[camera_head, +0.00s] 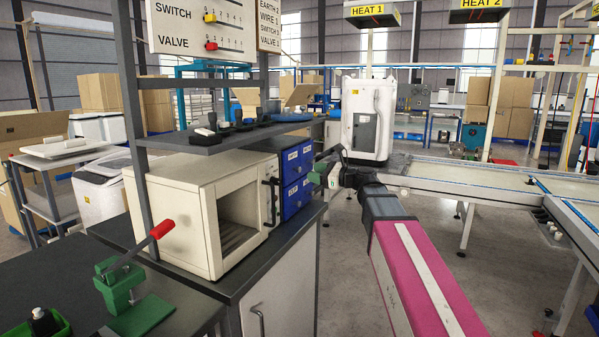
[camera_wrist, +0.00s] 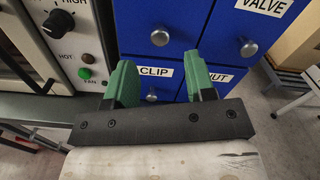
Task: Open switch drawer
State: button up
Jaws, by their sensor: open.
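The blue drawer cabinet (camera_head: 297,178) stands at the end of the bench, right of the cream oven. In the wrist view its blue drawer fronts (camera_wrist: 222,26) have round silver knobs (camera_wrist: 160,37) and white labels. I can read VALVE at upper right, CLIP at lower left and a partly covered label ending in UT at lower right. No label reading SWITCH is legible on the drawers. My gripper (camera_wrist: 160,78) is open and empty, its green fingers pointing at the cabinet front. In the head view my gripper (camera_head: 328,170) is just right of the cabinet.
A dark shelf (camera_head: 215,143) passes above. A green hand press (camera_head: 120,280) stands at front left. A conveyor (camera_head: 450,180) runs at right.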

aim_at(300, 170)
jog(key=x, duration=0.6)
jog(key=shift+w+a, duration=0.1)
jog(key=shift+a, duration=0.25)
jog(key=shift+c, duration=0.3)
